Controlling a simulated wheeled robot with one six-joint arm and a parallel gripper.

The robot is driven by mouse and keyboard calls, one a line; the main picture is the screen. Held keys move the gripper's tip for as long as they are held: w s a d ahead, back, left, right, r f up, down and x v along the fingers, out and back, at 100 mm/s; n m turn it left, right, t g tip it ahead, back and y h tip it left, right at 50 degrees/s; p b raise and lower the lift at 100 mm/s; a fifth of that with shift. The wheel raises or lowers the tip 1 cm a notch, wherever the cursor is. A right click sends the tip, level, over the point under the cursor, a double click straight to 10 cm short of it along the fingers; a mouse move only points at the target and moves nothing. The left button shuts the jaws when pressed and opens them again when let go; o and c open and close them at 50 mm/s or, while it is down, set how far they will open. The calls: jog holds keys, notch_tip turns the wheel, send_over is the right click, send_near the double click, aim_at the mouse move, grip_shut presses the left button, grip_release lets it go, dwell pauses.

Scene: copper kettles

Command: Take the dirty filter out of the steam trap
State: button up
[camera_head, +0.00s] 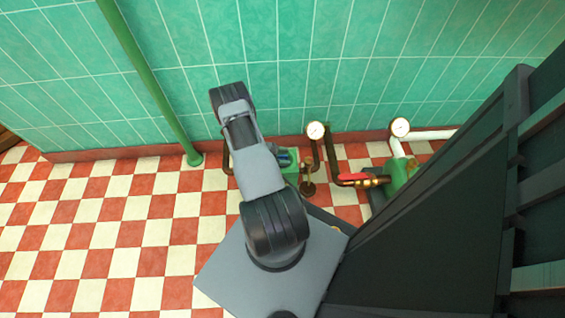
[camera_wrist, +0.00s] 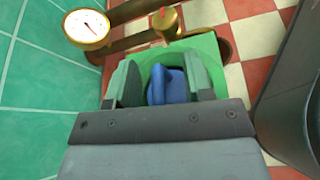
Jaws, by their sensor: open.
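The steam trap is a green body (camera_wrist: 205,44) with a round opening, on the checkered floor by the wall. In the wrist view a blue piece (camera_wrist: 168,86), which looks like the filter, sits inside the opening. Its lower part is hidden by my gripper. My gripper (camera_wrist: 160,76) is open, with one finger on each side of the blue piece and a visible gap to each. I cannot tell how deep the fingers reach. In the head view the trap (camera_head: 291,171) shows just right of my arm, which hides my gripper there.
A gauge (camera_wrist: 86,27) and a brass valve (camera_wrist: 165,20) on brown pipes stand close behind the trap. The gauge also shows in the head view (camera_head: 315,130). A second gauge (camera_head: 400,127) and green unit (camera_head: 402,174) stand right. A green pipe (camera_head: 153,85) rises left; floor there is clear.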

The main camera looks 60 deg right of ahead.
grip_shut()
dwell(0.4)
jog(key=shift+r, duration=0.15)
